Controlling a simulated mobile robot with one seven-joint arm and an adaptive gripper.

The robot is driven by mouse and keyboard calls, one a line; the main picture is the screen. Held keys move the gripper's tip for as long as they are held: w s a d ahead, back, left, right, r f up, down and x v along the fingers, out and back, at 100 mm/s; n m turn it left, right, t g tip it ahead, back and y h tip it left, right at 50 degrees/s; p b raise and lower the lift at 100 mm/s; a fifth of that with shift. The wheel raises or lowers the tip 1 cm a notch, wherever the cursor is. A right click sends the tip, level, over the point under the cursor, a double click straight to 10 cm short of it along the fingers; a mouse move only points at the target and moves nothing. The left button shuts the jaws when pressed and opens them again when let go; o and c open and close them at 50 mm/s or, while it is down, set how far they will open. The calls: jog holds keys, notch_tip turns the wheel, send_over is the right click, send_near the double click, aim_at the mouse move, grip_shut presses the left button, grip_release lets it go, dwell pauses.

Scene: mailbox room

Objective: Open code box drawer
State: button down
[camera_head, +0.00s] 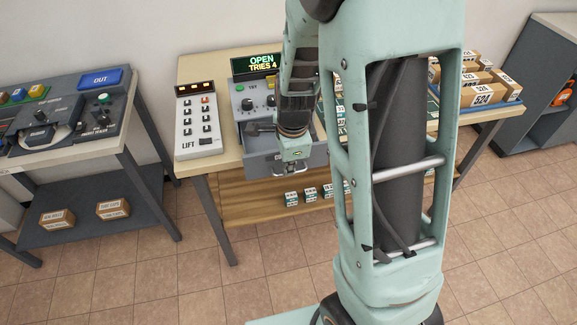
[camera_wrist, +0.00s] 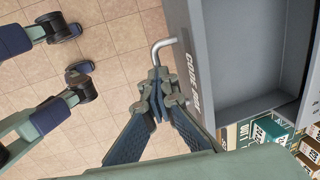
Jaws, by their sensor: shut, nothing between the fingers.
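The code box (camera_head: 243,95) stands on the wooden table, its display reading OPEN, TRIES 4. Its grey drawer (camera_head: 262,163) is pulled out toward me in the head view. The wrist view shows the drawer's front wall (camera_wrist: 190,62), with lettering, and a bare interior. A bent silver handle (camera_wrist: 157,46) sticks out from that front; its lower part is hidden behind my fingers. My gripper (camera_wrist: 157,82) is shut, with its fingertips together at the handle. I cannot tell whether they touch it. In the head view my gripper (camera_head: 291,170) is at the drawer's front.
A LIFT button panel (camera_head: 198,127) stands left of the code box. Labelled cartons (camera_head: 480,90) are on the table's right, and small boxes (camera_head: 310,193) lie on the lower shelf. Another desk (camera_head: 75,150) stands at left. The tiled floor in front is open.

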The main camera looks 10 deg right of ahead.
jog(key=shift+s+f, duration=0.1)
jog(key=shift+f, duration=0.15)
jog(key=c, duration=2.4)
grip_release()
jog(key=shift+w+r, duration=0.2)
jog(key=shift+r, duration=0.25)
jog(key=r, duration=0.3)
jog(key=s+r, duration=0.1)
jog(key=r, duration=0.3)
jog(key=s+r, duration=0.1)
jog(key=r, duration=0.3)
jog(key=shift+s, duration=0.1)
